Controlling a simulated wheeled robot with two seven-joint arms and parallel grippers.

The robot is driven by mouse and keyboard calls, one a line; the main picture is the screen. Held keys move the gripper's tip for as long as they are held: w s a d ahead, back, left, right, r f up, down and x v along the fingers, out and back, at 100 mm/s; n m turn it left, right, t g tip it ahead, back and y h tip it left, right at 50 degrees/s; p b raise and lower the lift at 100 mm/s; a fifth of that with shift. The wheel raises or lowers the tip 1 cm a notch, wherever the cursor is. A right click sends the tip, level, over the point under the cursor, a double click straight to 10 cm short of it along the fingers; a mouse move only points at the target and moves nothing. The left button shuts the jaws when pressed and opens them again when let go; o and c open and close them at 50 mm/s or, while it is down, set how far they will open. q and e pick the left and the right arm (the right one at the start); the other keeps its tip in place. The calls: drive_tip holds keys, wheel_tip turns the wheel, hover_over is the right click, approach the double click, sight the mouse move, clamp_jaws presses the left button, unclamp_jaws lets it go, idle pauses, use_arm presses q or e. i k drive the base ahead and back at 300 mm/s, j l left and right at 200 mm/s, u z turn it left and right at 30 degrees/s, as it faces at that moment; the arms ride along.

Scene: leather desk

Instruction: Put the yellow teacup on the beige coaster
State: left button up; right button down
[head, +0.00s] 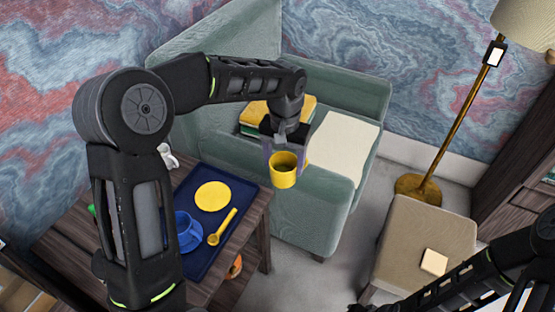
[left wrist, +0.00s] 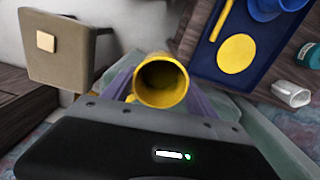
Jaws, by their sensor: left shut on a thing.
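The yellow teacup (head: 284,176) hangs in the air in my left gripper (head: 286,154), in front of the green armchair. The gripper is shut on it. The left wrist view shows the open mouth of the cup (left wrist: 160,84) between the fingers, with the cup looking empty. The beige coaster (head: 433,262) is a small square lying on the beige ottoman at the lower right. The coaster (left wrist: 45,41) also shows at the upper left of the left wrist view. The cup is well apart from it. My right arm comes in at the lower right; its fingers are not clearly shown.
The ottoman (head: 410,235) stands right of the armchair (head: 300,225), near a brass floor lamp (head: 452,125). At left, a wooden table holds a dark blue tray (head: 204,258) with a yellow disc (head: 213,196), yellow spoon (head: 222,228) and blue cup (head: 187,232). Bare floor separates armchair and ottoman.

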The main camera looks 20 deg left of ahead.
sight(439, 264)
drive_tip(key=i+l+z, duration=0.15)
drive_tip(key=l, duration=0.3)
drive_tip(key=l+z, duration=0.15)
drive_tip(key=l, duration=0.3)
drive_tip(key=i+l+z, duration=0.2)
drive_tip(key=l, duration=0.2)
drive_tip(key=i+l+z, duration=0.15)
drive_tip(key=l, duration=0.3)
drive_tip(key=i+l+z, duration=0.15)
drive_tip(key=l, duration=0.2)
drive_tip(key=i, duration=0.05)
